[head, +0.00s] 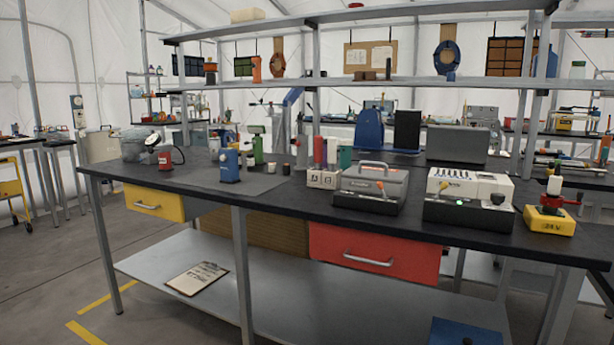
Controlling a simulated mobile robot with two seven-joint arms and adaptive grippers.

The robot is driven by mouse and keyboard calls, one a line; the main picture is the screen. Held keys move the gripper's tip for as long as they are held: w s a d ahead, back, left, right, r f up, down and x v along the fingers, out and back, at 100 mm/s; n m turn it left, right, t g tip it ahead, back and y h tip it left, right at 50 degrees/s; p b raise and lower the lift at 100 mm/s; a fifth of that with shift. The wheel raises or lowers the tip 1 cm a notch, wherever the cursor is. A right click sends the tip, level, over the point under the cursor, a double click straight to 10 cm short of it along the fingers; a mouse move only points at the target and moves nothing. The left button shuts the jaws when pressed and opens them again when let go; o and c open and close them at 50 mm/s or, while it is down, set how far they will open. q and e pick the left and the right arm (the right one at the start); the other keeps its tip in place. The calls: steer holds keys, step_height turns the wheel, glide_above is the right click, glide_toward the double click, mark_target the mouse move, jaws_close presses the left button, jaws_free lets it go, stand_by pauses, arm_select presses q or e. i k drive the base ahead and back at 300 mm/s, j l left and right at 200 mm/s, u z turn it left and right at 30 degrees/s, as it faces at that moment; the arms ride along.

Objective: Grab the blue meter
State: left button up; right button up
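A small upright blue device (229,166), which looks like the blue meter, stands on the left half of the dark workbench top (280,192). It has a pale round spot near its top and is too small for me to read any markings. Neither of my grippers shows in the head view.
Behind the blue device stand a green device (257,149) and small cups. A red-based device (165,160) is at left. A grey case (372,188), white unit (470,190) and yellow unit (550,218) fill the right. Shelves (350,84) overhang behind.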

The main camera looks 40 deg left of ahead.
mark_target(229, 168)
steer(key=u, duration=1.8)
